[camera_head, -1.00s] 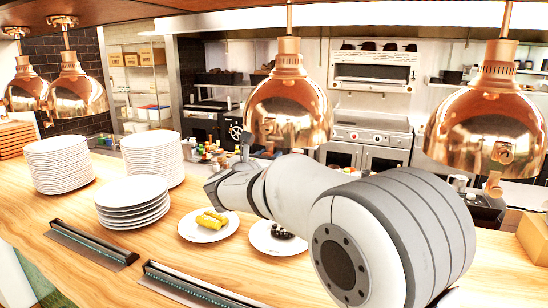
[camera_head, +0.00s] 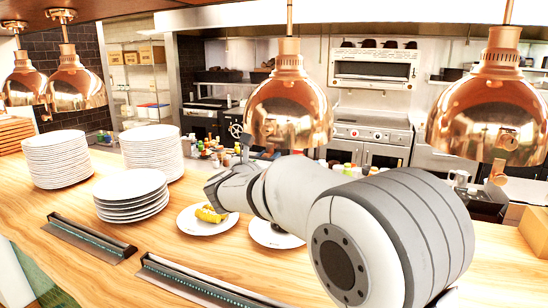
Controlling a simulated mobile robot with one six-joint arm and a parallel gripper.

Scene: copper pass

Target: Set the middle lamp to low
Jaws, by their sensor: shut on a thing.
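The middle lamp (camera_head: 288,108) is a shiny copper dome on a rod above the wooden counter (camera_head: 165,222). My grey arm reaches left below it, and its wrist bends up near the left side of its rim. My gripper (camera_head: 245,150) shows only as a small dark part under that rim. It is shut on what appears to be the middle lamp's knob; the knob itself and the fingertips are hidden. The right lamp (camera_head: 490,105) has a small copper knob (camera_head: 498,172) hanging below its rim. The middle lamp's setting cannot be read.
Plate stacks (camera_head: 58,160) stand at the left, with a lower stack (camera_head: 131,197) nearer. A plate with yellow food (camera_head: 207,220) and another plate (camera_head: 262,237) lie close under my arm. More copper lamps (camera_head: 75,85) hang at the left. Dark bars (camera_head: 200,285) line the counter's front.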

